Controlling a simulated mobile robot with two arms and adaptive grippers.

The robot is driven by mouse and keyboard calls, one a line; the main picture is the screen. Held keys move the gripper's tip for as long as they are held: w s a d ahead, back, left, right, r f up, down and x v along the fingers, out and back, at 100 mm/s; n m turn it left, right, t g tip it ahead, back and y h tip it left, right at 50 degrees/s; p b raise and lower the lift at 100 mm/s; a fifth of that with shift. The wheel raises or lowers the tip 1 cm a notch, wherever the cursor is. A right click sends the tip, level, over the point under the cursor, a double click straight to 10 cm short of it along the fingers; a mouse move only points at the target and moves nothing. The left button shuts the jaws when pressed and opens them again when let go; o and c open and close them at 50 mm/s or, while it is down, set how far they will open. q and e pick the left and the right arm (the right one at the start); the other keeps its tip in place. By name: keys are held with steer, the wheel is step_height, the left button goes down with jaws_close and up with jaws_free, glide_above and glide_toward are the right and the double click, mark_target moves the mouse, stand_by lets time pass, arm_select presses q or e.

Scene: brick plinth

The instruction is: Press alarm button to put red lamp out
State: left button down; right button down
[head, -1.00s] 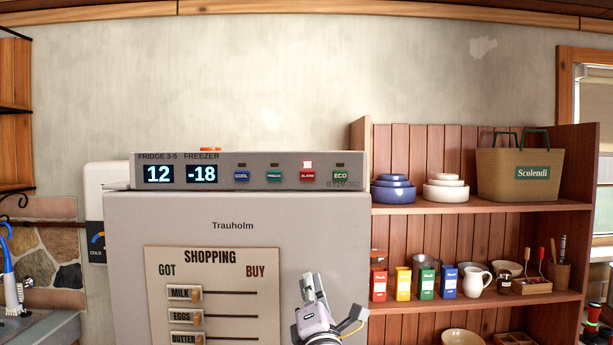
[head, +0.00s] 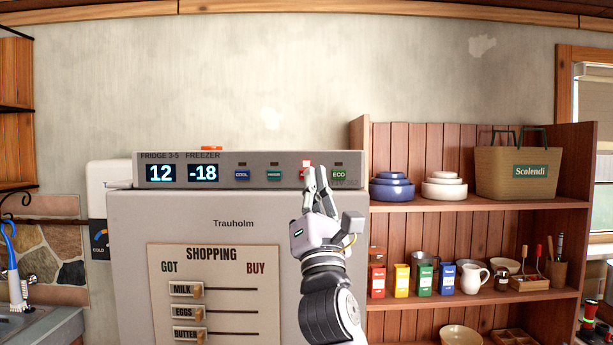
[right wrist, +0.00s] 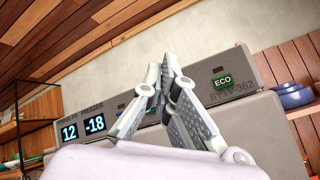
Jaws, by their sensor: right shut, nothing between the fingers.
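The fridge's control panel (head: 270,181) carries a row of coloured buttons, each with a small lamp above it. The red alarm button (head: 303,175) is third from the left and is mostly hidden behind my right gripper's fingers. The lamp (head: 306,162) above it is lit red. My right gripper (head: 314,172) is shut and empty, its fingertips pointing up in front of the alarm button; I cannot tell whether they touch it. In the right wrist view the fingers (right wrist: 168,72) cover the alarm button. My left gripper is not in view.
The blue COOL button (head: 242,174) and a teal button (head: 274,174) lie left of the alarm button; the green ECO button (head: 339,174) is close on its right. A shopping board (head: 228,296) hangs on the fridge door. A wooden shelf (head: 480,204) with crockery stands at the right.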

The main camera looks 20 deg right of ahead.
steer(key=shift+w, duration=0.1)
steer(key=w+d+b, duration=0.2)
steer(key=w+b, duration=0.2)
steer(key=w, duration=0.4)
steer(key=shift+w+d, duration=0.2)
steer(key=shift+d, duration=0.05)
stand_by(1.3)
steer(key=shift+w+d+b, duration=0.1)
steer(key=shift+w+b, duration=0.25)
